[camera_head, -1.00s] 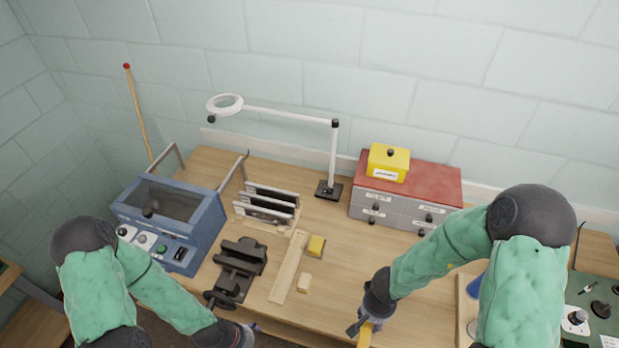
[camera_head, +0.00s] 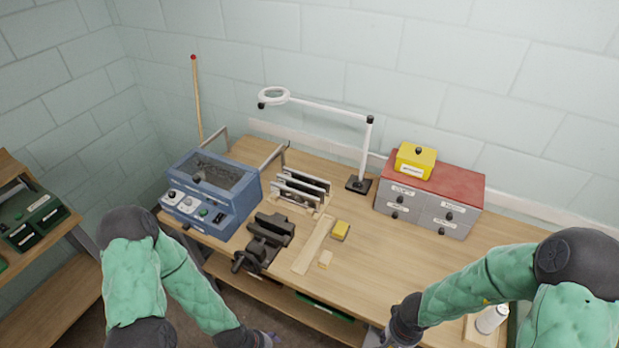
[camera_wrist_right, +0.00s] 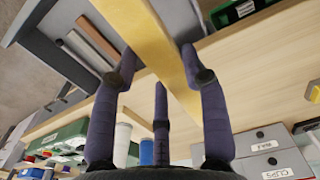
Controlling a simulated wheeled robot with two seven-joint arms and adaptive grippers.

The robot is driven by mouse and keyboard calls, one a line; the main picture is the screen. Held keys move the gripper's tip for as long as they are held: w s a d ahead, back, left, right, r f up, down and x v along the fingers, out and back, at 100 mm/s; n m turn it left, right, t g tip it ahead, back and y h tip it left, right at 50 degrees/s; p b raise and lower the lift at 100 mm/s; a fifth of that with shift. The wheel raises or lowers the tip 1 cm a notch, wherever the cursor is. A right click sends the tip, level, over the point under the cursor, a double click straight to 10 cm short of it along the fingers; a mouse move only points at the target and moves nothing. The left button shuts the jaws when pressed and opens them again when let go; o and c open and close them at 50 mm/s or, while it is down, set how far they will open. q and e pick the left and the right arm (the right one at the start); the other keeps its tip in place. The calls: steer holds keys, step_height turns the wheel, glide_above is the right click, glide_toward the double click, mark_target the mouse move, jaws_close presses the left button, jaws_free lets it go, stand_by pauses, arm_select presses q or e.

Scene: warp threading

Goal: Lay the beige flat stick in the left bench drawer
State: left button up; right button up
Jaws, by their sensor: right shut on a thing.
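In the right wrist view, my right gripper (camera_wrist_right: 160,78) is shut on the beige flat stick (camera_wrist_right: 150,38), which looks yellowish and runs between the fingers. A grey open tray or drawer (camera_wrist_right: 38,22) with several flat bars lies beyond the fingers at upper left; I cannot tell for sure that it is the left bench drawer. In the head view, my right gripper (camera_head: 385,340) is at the bottom edge, by the bench front, and the stick is hidden or out of frame. My left gripper (camera_head: 268,339) is at the bottom edge, in front of the bench, too cropped to judge its fingers.
The bench (camera_head: 360,285) carries a blue machine (camera_head: 215,195), a black vise (camera_head: 265,240), a pale board (camera_head: 314,245), a yellow block (camera_head: 340,230), a magnifier lamp (camera_head: 358,184) and a grey drawer cabinet (camera_head: 425,207). A shelf (camera_head: 45,270) stands at left.

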steer(key=shift+n, duration=0.3)
steer(key=w, duration=0.1)
steer(key=w+f+b, duration=0.1)
steer(key=w+f, duration=0.1)
steer(key=shift+w+d+b, duration=0.25)
steer(key=shift+w+b, duration=0.1)
steer(key=shift+b, duration=0.05)
steer(key=shift+w+f+b, duration=0.2)
steer(key=shift+b, duration=0.2)
steer(key=w+a+f+n+b, duration=0.1)
steer(key=w+a+f+b, duration=0.1)
steer(key=w+b, duration=0.3)
steer(key=w+a+f+n+b, duration=0.2)
steer(key=w+f+b, duration=0.1)
steer(key=w+b, duration=0.1)
steer(key=w+a+f+n+b, duration=0.1)
steer(key=w+f+b, duration=0.1)
steer(key=w+b, duration=0.3)
steer(key=shift+w+a+f+n+b, duration=0.3)
steer(key=shift+w+a+b, duration=0.1)
steer(key=shift+b, duration=0.35)
steer(key=shift+w+a, duration=0.3)
steer(key=shift+a, duration=0.1)
arm_select(q)
step_height(320, 180, down, 19)
steer(key=w, duration=0.1)
steer(key=shift+f, duration=0.15)
